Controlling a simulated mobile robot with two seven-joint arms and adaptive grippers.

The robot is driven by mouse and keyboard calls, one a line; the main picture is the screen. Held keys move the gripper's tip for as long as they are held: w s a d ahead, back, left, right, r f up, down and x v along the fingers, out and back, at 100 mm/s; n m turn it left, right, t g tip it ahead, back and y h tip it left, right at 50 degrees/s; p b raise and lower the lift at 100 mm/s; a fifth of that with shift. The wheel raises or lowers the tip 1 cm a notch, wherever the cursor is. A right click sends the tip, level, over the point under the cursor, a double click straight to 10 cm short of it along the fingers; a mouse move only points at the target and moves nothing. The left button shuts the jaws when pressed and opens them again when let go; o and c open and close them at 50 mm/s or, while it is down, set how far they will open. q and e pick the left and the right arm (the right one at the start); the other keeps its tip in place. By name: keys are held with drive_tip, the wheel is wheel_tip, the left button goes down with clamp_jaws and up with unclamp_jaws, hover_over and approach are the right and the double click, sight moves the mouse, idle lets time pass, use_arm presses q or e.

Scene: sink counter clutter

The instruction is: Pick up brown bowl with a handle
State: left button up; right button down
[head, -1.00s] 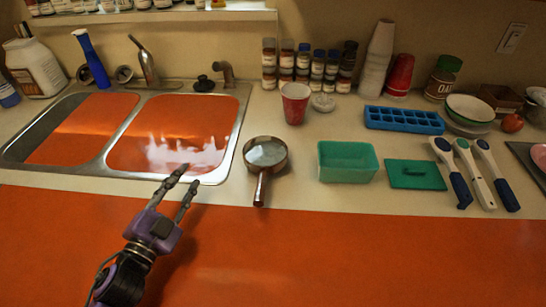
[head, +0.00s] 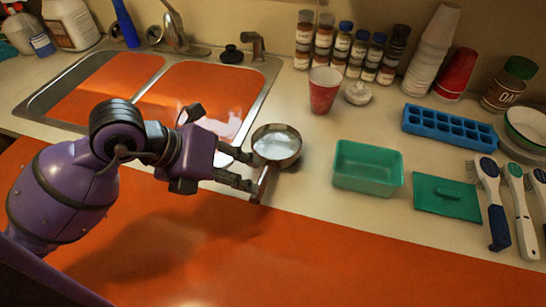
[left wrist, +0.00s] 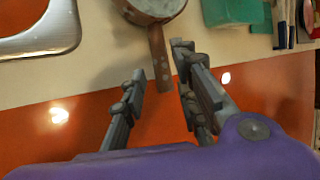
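The brown bowl with a handle (head: 277,147) is a small round pan on the counter, right of the sink, its handle pointing toward the front edge. In the left wrist view the brown bowl (left wrist: 152,8) is at the top, cut off by the frame, with its handle hanging down. My left gripper (head: 255,172) is at the handle. In the left wrist view my left gripper (left wrist: 157,65) is open, with the handle's end between the fingertips and a visible gap to the left finger. My right gripper is not in view.
A green tub (head: 367,168) and its green lid (head: 446,197) lie right of the bowl. A red cup (head: 324,90) stands behind it. The sink rim (head: 262,90) is to its left. Orange cabinet front (head: 330,265) lies below the counter edge.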

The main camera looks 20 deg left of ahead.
sight(259, 179)
use_arm(q)
drive_tip(key=x, duration=0.6)
drive_tip(key=shift+w, duration=0.4)
clamp_jaws()
